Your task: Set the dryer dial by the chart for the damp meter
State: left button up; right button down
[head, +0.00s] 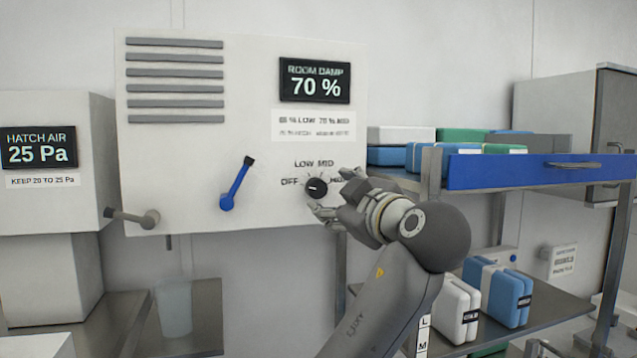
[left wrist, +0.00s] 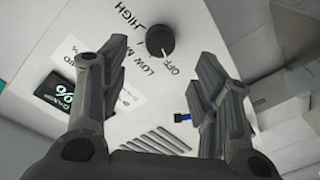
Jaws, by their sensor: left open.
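The black dryer dial (head: 316,188) is on the white wall panel, with OFF, LOW, MID and HIGH printed around it. Its white mark points left, at OFF; the left wrist view also shows the dial (left wrist: 160,40) with its mark toward OFF. The damp meter (head: 314,80) reads 70 %. The chart (head: 313,125) below it is blurred; its top line seems to pair 70 % with MID. My left gripper (head: 331,192) is open at the dial's right, fingers toward it and hiding part of HIGH. In the left wrist view the dial shows between its fingers (left wrist: 162,52). My right gripper is not seen.
A blue lever (head: 236,185) is on the panel left of the dial. A grey handle (head: 133,217) sticks out by the hatch air display (head: 38,148), which reads 25 Pa. A blue-fronted shelf (head: 540,170) with packs stands close right of my arm.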

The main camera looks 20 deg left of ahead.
aim_at(319, 190)
pick_arm(q)
jog(key=p+x, duration=0.1)
jog(key=x, duration=0.2)
jog(key=p+x, duration=0.2)
jog(key=shift+w+a+r, duration=0.1)
jog(key=shift+a+r, duration=0.1)
jog(key=shift+a, duration=0.3)
jog(key=shift+w+a+f, duration=0.1)
jog(key=shift+w+a, duration=0.15)
jog(key=shift+w, duration=0.3)
jog(key=shift+w+f, duration=0.15)
jog(key=shift+w, duration=0.1)
